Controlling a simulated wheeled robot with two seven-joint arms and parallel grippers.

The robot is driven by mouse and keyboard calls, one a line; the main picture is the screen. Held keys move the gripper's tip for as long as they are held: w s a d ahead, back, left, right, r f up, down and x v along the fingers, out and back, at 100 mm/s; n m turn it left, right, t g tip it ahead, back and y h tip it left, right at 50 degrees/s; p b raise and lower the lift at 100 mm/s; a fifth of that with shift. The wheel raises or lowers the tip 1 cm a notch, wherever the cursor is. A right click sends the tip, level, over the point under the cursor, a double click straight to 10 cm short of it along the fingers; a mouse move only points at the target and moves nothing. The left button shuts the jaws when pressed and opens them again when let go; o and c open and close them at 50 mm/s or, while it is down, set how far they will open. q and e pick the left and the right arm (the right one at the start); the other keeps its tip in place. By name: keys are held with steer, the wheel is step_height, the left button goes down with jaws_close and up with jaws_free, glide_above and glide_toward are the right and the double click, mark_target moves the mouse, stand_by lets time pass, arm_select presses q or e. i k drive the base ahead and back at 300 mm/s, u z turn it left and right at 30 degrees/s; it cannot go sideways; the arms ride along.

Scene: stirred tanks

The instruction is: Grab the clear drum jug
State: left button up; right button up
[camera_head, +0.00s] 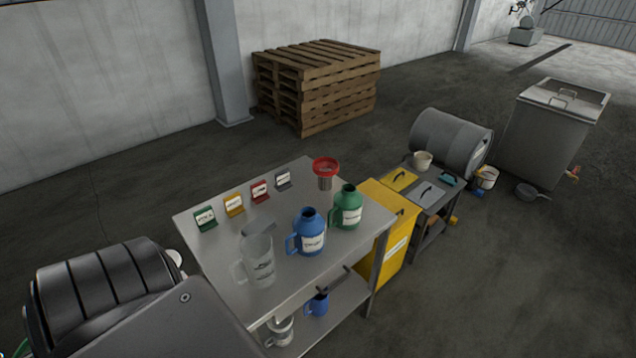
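The clear jug (259,262) is a transparent, tall vessel with a handle on its left side and a dark-printed label. It stands upright on the near left part of the steel table (230,249). A blue jug (309,232) with a white label stands to its right, and a green jug (346,208) stands farther right. Neither of my grippers shows in the head view, so nothing is seen touching the clear jug.
Several coloured label stands (234,206) line the table's back edge, with a red-rimmed strainer (325,172) at the back right. The lower shelf holds a small blue jug (317,304). A yellow cabinet (385,228) stands right. A dark ribbed cylinder (95,282) fills the lower left.

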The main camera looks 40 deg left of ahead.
mark_target(256, 250)
steer(key=z, duration=0.15)
steer(key=i, duration=2.95)
steer(key=u, duration=4)
steer(key=i, duration=0.5)
